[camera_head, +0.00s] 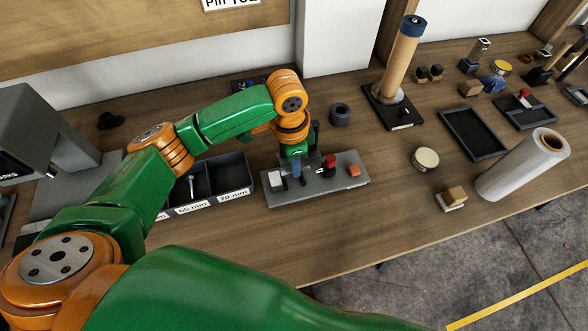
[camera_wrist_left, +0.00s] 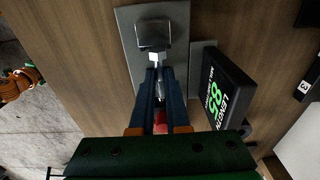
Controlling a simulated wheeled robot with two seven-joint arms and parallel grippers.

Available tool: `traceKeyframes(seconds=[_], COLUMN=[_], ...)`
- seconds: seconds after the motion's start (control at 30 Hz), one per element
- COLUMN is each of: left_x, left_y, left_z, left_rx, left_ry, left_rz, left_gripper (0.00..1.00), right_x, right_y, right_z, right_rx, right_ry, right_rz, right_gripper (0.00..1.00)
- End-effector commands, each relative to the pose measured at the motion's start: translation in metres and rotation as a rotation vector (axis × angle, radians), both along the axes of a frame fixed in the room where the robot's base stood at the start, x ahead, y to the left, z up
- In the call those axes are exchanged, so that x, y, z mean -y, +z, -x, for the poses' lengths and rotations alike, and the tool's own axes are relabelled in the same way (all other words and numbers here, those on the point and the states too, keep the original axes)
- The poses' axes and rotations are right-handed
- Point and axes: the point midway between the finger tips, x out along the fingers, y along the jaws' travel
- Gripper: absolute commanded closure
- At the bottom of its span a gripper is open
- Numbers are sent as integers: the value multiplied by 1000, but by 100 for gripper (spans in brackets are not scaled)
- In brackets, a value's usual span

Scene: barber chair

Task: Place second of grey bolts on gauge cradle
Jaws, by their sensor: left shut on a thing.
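My left gripper (camera_head: 296,168) is over the grey gauge plate (camera_head: 345,192). In the left wrist view its blue fingers (camera_wrist_left: 158,78) are shut on a grey bolt (camera_wrist_left: 154,58), which shows as a bright piece at the fingertips. The bolt is just beside a dark block (camera_wrist_left: 152,34) on the plate; whether it touches the cradle cannot be told. A red part (camera_head: 330,161) and an orange-red block (camera_head: 353,171) sit on the plate to the right. Another bolt (camera_head: 191,187) lies in the 65 mm bin. My right gripper is not seen.
The dark bin tray (camera_head: 233,173) with length labels stands left of the gauge. A display (camera_wrist_left: 220,90) with green digits stands beside the plate. A dark cylinder (camera_head: 340,114) stands behind it. A round tin (camera_head: 425,159) and white roll (camera_head: 524,165) are to the right.

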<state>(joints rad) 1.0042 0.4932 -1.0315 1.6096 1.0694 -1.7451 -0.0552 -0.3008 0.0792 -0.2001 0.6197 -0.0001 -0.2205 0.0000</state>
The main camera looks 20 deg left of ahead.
Motion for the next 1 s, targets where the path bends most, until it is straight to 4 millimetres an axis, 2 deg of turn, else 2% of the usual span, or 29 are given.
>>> traceKeyframes(seconds=[0.13, 0.47, 0.5, 0.6, 0.87, 1.0], left_x=[0, 1, 1, 1, 1, 0], left_y=[-23, -28, -28, -28, -27, -11], left_z=[2, 2, 2, 2, 2, 1], left_rx=[-4, -3, -3, -3, -2, 2], left_ry=[-2, -2, -2, -2, -2, -2], left_rz=[-1, 1, 1, 1, 2, 2], left_gripper=[100, 100, 81, 56, 56, 56], right_x=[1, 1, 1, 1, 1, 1], right_y=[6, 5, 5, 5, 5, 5], right_z=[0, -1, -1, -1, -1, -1], right_rx=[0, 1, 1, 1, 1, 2], right_ry=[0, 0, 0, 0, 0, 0], right_rz=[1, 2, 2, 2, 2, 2], right_gripper=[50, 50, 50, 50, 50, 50])
